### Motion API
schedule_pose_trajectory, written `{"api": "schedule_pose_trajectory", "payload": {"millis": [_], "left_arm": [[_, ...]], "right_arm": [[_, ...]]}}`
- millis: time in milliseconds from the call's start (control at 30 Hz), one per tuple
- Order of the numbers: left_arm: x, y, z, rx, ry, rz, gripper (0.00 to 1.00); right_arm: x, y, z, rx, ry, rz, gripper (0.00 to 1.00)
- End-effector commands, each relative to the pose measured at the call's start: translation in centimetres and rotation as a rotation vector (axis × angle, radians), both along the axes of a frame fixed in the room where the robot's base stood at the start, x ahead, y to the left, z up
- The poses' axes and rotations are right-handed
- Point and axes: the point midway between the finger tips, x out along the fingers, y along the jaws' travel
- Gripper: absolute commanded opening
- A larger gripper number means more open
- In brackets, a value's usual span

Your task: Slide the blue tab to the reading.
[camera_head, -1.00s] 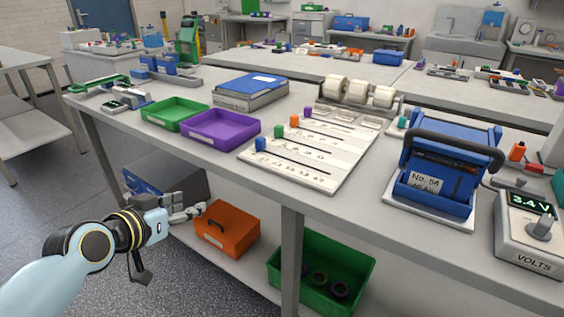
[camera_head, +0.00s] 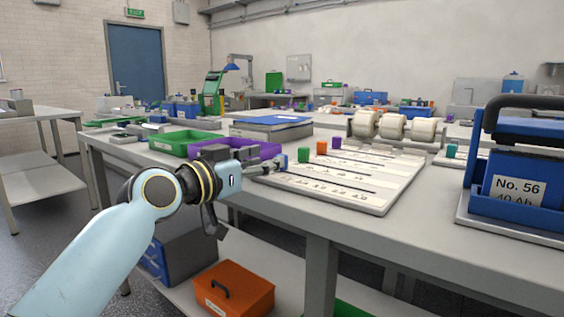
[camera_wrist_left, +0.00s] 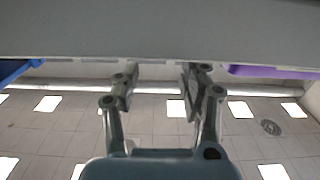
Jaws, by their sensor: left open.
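The white slider board (camera_head: 378,207) lies on the bench with several dark slots. A small blue patch (camera_head: 283,160) at its left end looks like the blue tab, mostly hidden by my left gripper (camera_head: 272,166). The gripper reaches in over the board's left end. Whether it touches the tab I cannot tell. In the left wrist view its two fingers (camera_wrist_left: 158,88) stand apart with nothing visible between them, and no tab shows. Green (camera_head: 303,155), orange (camera_head: 322,147) and purple (camera_head: 336,142) tabs stand along the board. The meter is out of view. My right gripper is not in view.
A purple tray (camera_head: 262,149) and a green tray (camera_head: 166,144) lie left of the board. White rolls (camera_head: 393,126) on a holder stand behind it. Bare bench lies between board and unit.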

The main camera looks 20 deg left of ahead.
Motion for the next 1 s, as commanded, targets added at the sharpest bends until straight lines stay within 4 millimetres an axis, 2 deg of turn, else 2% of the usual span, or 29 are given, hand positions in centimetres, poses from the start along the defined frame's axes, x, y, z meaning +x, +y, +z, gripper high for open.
{"api": "schedule_pose_trajectory", "payload": {"millis": [100,300,433,700,1000], "left_arm": [[2.3,-0.8,-0.1,-0.002,0.0,0.0,0.44],[4.8,-1.8,-0.2,-0.001,0.001,0.0,0.44],[5.5,-2.0,-0.1,0.002,0.0,0.0,0.44],[5.6,-2.0,-0.1,0.002,0.002,0.0,0.43],[5.5,-2.0,-0.1,0.002,0.002,0.0,0.04]], "right_arm": [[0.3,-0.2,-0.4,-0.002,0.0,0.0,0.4],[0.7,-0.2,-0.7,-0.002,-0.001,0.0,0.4],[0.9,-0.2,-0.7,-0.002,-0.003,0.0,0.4],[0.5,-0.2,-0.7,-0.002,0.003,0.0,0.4],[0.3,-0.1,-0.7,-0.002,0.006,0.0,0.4]]}}
